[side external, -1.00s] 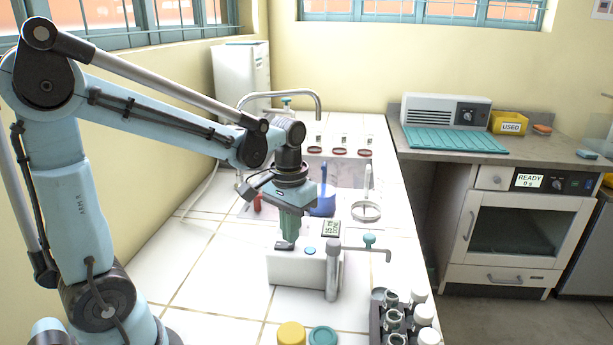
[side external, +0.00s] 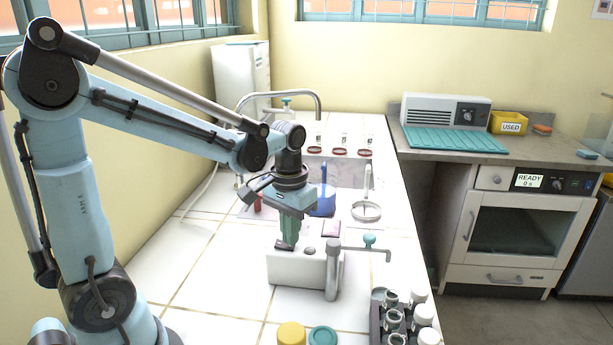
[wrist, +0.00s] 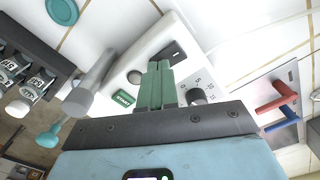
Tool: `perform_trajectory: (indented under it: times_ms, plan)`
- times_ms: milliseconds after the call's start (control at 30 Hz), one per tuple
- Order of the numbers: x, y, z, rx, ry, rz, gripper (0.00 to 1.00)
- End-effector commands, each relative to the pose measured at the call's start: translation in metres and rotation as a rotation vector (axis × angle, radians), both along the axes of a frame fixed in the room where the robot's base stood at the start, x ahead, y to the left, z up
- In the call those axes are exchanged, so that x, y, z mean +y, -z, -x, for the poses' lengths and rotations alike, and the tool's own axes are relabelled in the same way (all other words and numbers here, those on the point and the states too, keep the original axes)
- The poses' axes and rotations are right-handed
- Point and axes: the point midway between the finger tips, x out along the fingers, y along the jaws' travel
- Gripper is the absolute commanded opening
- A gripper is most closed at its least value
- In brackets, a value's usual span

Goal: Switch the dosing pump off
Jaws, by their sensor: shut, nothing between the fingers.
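The dosing pump (side external: 296,268) is a white box on the tiled bench, with a metal column at its right end. In the wrist view the pump (wrist: 150,45) shows a green START button (wrist: 123,98), a dark switch slot (wrist: 173,51) and a dark knob (wrist: 196,96) by a number scale. My gripper (side external: 286,246) is shut and empty, its green fingertips at the switch end of the pump's top. In the wrist view the fingertips (wrist: 160,65) are beside the slot; contact is unclear.
A rack of capped bottles (side external: 393,320) stands at front right, near yellow and teal lids (side external: 291,334). A curved tap (side external: 280,95) and a blue-handled tool (side external: 323,202) are behind the pump. Bare tiles lie left of the pump.

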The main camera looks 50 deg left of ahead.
Motion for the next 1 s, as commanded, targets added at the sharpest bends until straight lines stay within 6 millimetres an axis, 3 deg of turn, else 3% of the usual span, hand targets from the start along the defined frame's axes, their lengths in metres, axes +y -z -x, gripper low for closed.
perform_trajectory:
  times_ms: [800, 1000]
  plan:
    - [0.000, -0.059, 0.000, 0.000, 0.000, 0.000, 0.00]
    - [0.000, -0.066, 0.000, 0.000, 0.000, 0.000, 0.00]
